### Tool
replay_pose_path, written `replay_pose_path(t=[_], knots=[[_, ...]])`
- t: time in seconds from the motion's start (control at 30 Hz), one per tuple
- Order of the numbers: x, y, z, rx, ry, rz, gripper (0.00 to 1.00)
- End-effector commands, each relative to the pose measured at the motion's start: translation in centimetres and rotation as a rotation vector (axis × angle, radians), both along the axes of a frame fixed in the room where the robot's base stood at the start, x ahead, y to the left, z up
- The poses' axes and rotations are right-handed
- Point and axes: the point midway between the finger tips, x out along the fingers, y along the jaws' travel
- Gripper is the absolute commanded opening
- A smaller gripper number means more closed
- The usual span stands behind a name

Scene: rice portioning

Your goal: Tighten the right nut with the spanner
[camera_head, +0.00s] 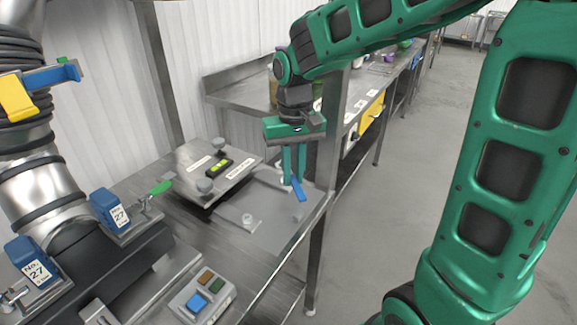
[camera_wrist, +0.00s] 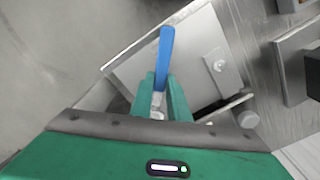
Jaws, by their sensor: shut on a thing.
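My gripper (camera_head: 291,182) points down over the right part of a flat metal plate (camera_head: 262,195). It is shut on a spanner with a blue handle (camera_head: 298,189). In the wrist view the handle (camera_wrist: 166,55) sticks out past my gripper (camera_wrist: 161,92), and a grey metal part of the spanner shows between the fingers. One nut or bolt head (camera_head: 247,219) stands on the plate's near part, apart from the spanner; one like it shows in the wrist view (camera_wrist: 218,66). The fingers hide the spanner's working end, so I cannot tell whether it sits on a nut.
A raised panel (camera_head: 181,160) with a yellow-green level (camera_head: 220,166) and round knobs lies left of the plate. A button box (camera_head: 203,299) stands at the front. Large pipework with blue tagged clamps (camera_head: 110,209) fills the left. Open floor lies right of the bench edge.

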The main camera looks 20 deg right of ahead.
Motion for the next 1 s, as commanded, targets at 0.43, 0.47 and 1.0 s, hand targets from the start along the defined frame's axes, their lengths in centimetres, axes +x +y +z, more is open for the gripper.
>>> replay_pose_path(t=[0.43, 0.47, 1.0], knots=[[0.0, -0.6, -2.9, -0.001, 0.002, -0.009, 0.0], [0.0, -0.6, -3.1, -0.001, 0.002, -0.009, 0.0], [0.0, -0.6, -3.5, 0.0, 0.001, -0.01, 0.0]])
